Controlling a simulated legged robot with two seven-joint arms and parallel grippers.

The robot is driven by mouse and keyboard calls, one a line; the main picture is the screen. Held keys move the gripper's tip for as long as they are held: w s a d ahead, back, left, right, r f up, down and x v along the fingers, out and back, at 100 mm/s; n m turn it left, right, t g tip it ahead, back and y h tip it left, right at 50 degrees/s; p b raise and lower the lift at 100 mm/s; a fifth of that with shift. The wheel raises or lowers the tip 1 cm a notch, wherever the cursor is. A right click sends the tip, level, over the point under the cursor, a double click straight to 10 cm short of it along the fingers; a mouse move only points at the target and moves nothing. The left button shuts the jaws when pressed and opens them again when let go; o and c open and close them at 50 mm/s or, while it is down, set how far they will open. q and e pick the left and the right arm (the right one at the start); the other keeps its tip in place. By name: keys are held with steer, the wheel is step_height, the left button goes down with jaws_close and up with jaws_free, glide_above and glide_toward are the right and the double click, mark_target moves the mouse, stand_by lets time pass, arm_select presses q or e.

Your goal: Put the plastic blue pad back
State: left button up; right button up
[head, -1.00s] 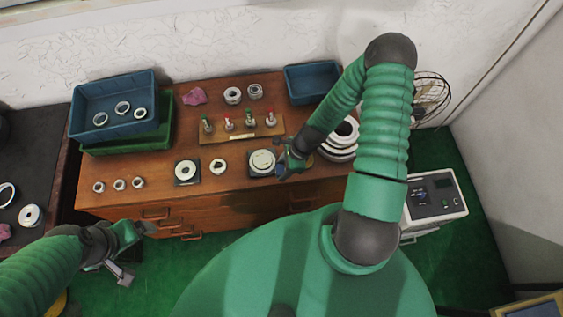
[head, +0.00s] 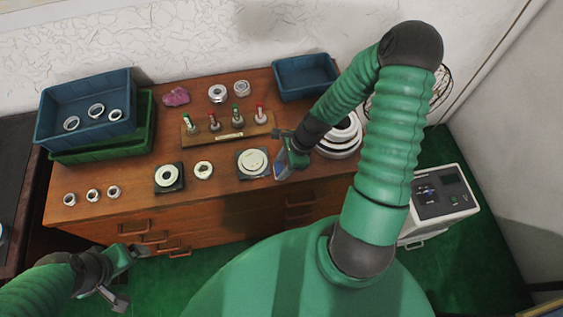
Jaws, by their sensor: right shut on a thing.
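My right gripper (head: 287,152) is over the right part of the wooden bench. It is shut on a small flat blue thing, which looks like the blue pad (head: 282,166). The pad is tilted and partly hidden by the gripper. It is just right of a pale round disc on a dark square base (head: 253,163); whether they touch, I cannot tell. My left gripper (head: 130,275) is low at the left, in front of the bench, with its fingers apart and nothing between them.
A blue bin with rings (head: 84,87) sits in a green bin (head: 142,140) at back left. An empty blue bin (head: 305,92) is at back right. Stacked white rings (head: 345,143) stand right of my gripper. A wooden rack (head: 190,141) holds several colored-top pieces.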

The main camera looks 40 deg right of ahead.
mark_target(282, 162)
steer(key=w+d, duration=0.2)
steer(key=shift+w+f, duration=0.2)
steer(key=shift+w, duration=0.15)
step_height(282, 162, down, 4)
steer(key=shift+w+d+r+p, duration=0.15)
steer(key=shift+p, duration=0.15)
steer(key=o, duration=1.3)
